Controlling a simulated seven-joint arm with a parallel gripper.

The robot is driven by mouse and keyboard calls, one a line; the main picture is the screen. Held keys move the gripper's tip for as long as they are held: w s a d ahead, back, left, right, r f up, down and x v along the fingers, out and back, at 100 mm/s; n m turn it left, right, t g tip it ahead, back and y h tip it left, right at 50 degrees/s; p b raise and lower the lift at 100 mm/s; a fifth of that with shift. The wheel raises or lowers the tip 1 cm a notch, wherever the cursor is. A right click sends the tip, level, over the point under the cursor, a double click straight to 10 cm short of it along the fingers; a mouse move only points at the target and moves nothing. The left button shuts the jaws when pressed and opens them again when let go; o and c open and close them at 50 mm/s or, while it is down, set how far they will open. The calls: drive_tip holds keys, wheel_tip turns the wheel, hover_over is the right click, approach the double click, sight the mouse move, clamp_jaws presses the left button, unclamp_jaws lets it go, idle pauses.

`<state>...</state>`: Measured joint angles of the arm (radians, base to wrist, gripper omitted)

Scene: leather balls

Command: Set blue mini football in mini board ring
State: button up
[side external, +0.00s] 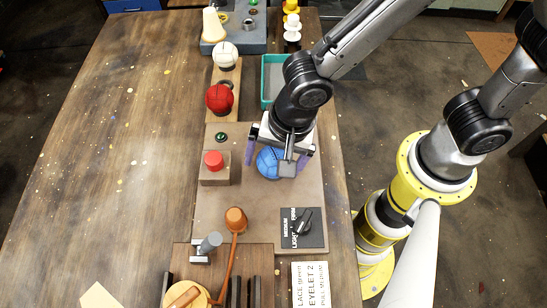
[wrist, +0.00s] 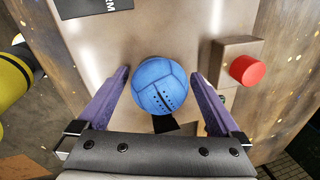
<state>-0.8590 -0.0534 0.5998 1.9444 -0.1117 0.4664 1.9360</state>
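The blue mini football (side external: 268,163) rests on the brown work mat, and it also shows in the wrist view (wrist: 159,85). My gripper (side external: 276,162) is above it with its two purple fingers spread, one on each side of the ball. In the wrist view my gripper (wrist: 160,76) shows a gap between each finger and the ball. The mini board (side external: 219,113) is a narrow wooden strip at the upper left, with a white ball (side external: 225,54) and a red ball (side external: 219,98) on it. A dark ring (side external: 227,84) shows between them, partly hidden by the red ball.
A red button on a box (side external: 213,161) stands left of my gripper. A teal tray (side external: 267,83) lies behind it. A black dial plate (side external: 303,228) and an orange-capped tool (side external: 235,220) lie in front.

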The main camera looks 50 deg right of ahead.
wheel_tip(320, 180, up, 12)
drive_tip(key=s+d, duration=0.1)
drive_tip(key=s, duration=0.1)
drive_tip(key=d+r+n+t, duration=0.1)
drive_tip(key=d+r+n, duration=0.2)
drive_tip(key=d, duration=0.4)
drive_tip(key=d+r+n+t, duration=0.1)
drive_tip(key=d+r+n, duration=0.1)
drive_tip(key=d, duration=0.6)
drive_tip(key=s+d+n+t, duration=0.1)
drive_tip(key=s+d+n, duration=0.1)
drive_tip(key=d, duration=0.3)
drive_tip(key=s+d+n+h, duration=0.1)
drive_tip(key=s+d+n, duration=0.2)
drive_tip(key=d+n, duration=0.1)
drive_tip(key=shift+s+d+r+t, duration=0.15)
drive_tip(key=shift+d+r+t, duration=0.05)
drive_tip(key=shift+d+t, duration=0.2)
drive_tip(key=shift+c, duration=0.3)
